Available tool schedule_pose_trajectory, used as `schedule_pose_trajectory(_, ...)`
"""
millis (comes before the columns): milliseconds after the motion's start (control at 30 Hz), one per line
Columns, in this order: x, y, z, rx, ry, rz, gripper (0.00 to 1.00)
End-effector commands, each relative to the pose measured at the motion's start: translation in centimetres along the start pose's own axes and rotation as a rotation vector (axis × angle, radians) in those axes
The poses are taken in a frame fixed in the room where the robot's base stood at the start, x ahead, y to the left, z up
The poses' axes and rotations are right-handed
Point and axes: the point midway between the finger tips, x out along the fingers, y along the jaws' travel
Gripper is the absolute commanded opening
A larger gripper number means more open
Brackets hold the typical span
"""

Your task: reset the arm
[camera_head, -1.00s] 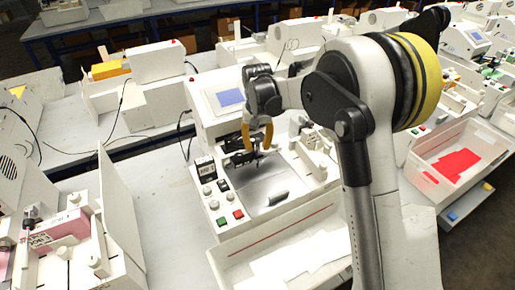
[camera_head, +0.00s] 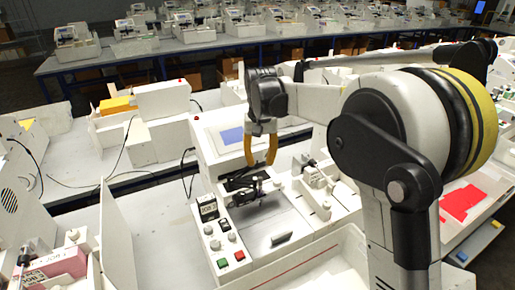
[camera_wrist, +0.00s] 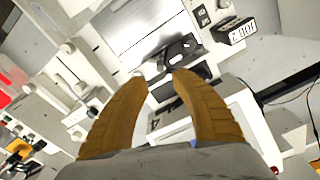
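My gripper (camera_head: 261,163) has two curved yellow fingers and hangs from my arm above the white pen plotter (camera_head: 207,170). Its fingertips are apart, with nothing held between them in the wrist view (camera_wrist: 160,79). The plotter's dark carriage (camera_head: 245,194) is just below the fingertips; it also shows beyond them in the wrist view (camera_wrist: 178,51). They look clear of it, though the exact gap is hard to judge. My forearm and large elbow joint cover the right of the head view.
A small dark block (camera_head: 281,239) lies on the plotter's grey bed. Green and red buttons (camera_head: 230,257) are on its front panel. A white tray (camera_head: 325,265) stands in front. A white upright panel (camera_head: 117,240) stands left. Bare table lies between the panel and the plotter.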

Motion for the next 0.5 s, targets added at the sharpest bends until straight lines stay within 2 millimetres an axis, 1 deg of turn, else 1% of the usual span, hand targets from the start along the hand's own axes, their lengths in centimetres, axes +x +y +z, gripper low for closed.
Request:
schedule_pose_trajectory(167, -0.2, 0.4, 0.5, 0.001, 0.012, -0.002, 0.31)
schedule_pose_trajectory(267, -0.7, 1.4, 1.8, 0.003, 0.040, -0.008, 0.31)
schedule_pose_trajectory(367, -1.4, 2.9, 3.9, 0.004, 0.087, -0.016, 0.31)
schedule_pose_trajectory(500, -2.0, 5.0, 7.7, 0.005, 0.162, -0.025, 0.31)
